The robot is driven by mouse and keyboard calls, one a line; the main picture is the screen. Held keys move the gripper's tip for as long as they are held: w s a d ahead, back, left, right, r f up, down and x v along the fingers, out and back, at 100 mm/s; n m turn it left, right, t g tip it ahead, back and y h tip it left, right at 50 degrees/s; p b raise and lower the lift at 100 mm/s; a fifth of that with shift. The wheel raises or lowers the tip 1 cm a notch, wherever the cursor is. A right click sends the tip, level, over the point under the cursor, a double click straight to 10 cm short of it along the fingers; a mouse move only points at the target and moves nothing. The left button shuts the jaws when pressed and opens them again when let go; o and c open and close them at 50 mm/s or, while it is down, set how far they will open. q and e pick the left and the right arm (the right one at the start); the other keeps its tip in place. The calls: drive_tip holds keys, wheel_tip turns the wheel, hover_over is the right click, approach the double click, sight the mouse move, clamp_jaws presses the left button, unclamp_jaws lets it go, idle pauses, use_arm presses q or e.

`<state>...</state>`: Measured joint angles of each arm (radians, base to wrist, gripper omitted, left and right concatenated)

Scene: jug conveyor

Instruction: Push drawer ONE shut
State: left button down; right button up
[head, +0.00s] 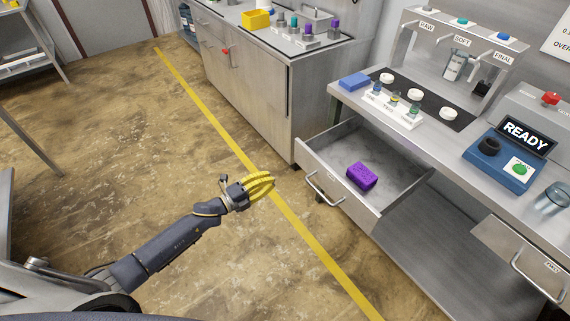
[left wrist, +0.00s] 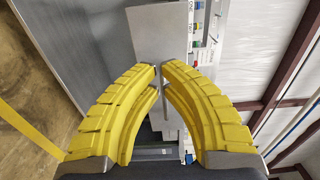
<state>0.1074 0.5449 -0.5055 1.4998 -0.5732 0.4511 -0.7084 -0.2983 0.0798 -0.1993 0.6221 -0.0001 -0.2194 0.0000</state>
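The pulled-out drawer (head: 315,159) under the right-hand counter is open, with its bar handle (head: 322,190) on the front; its small label is too small to read for certain. A purple sponge (head: 362,176) lies inside it. My left gripper (head: 271,181) is to the left of the drawer front, apart from its handle, with yellow fingers pointing towards it. In the left wrist view the fingertips (left wrist: 161,73) come together with nothing visible held between them. My right gripper does not show.
The counter above holds a READY display (head: 526,131), a blue scale-like box (head: 497,166), a glass (head: 553,198) and a dispenser rack (head: 462,38). Open floor with a yellow line (head: 225,135) lies around my left arm.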

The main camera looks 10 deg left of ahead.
sight(305, 160)
use_arm(q)
drive_tip(key=x, duration=1.4)
